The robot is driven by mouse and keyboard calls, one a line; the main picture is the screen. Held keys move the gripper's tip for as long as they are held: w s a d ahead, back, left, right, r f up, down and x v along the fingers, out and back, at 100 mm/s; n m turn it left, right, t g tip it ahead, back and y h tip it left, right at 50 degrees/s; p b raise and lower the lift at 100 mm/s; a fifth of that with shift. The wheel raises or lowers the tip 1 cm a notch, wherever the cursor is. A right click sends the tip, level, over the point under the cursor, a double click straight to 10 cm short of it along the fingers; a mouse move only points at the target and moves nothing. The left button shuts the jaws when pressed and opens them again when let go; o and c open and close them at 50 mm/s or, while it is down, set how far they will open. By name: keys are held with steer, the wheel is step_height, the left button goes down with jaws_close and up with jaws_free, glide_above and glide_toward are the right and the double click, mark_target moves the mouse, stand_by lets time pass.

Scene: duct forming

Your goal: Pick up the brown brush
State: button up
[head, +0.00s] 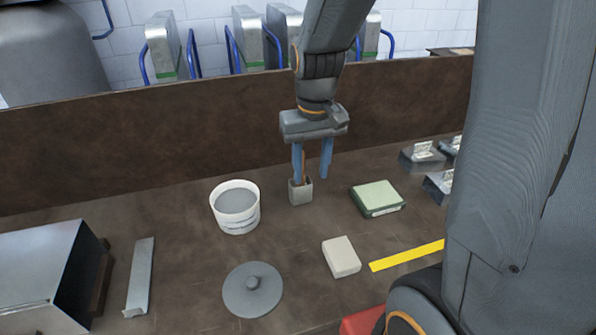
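The brown brush (304,169) shows as a thin brown handle rising upright from a small grey square holder (301,193) on the bench. My gripper (312,180) points down over the holder, with two blue fingers apart. The handle shows between the fingers, close beside the left one, with a clear gap to the right one. I cannot tell whether the left finger touches it. The brush's lower end is hidden in the holder.
On the brown bench (190,275) are a white bucket (237,222), a grey round lid (253,291), a beige block (341,257), a green box (377,197), a yellow strip (407,255) and a metal strip (140,277). Metal parts (423,155) lie right. A raised back board (150,140) stands behind.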

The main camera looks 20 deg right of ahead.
steer(key=w, duration=0.2)
steer(key=w+r, duration=0.1)
steer(key=w, duration=0.2)
steer(key=w+r, duration=0.1)
steer(key=w, duration=0.2)
steer(key=shift+r, duration=0.15)
steer(key=shift+w+f+p, duration=0.1)
steer(key=shift+f+p, duration=1.3)
steer(key=shift+f, duration=2.35)
jaws_close()
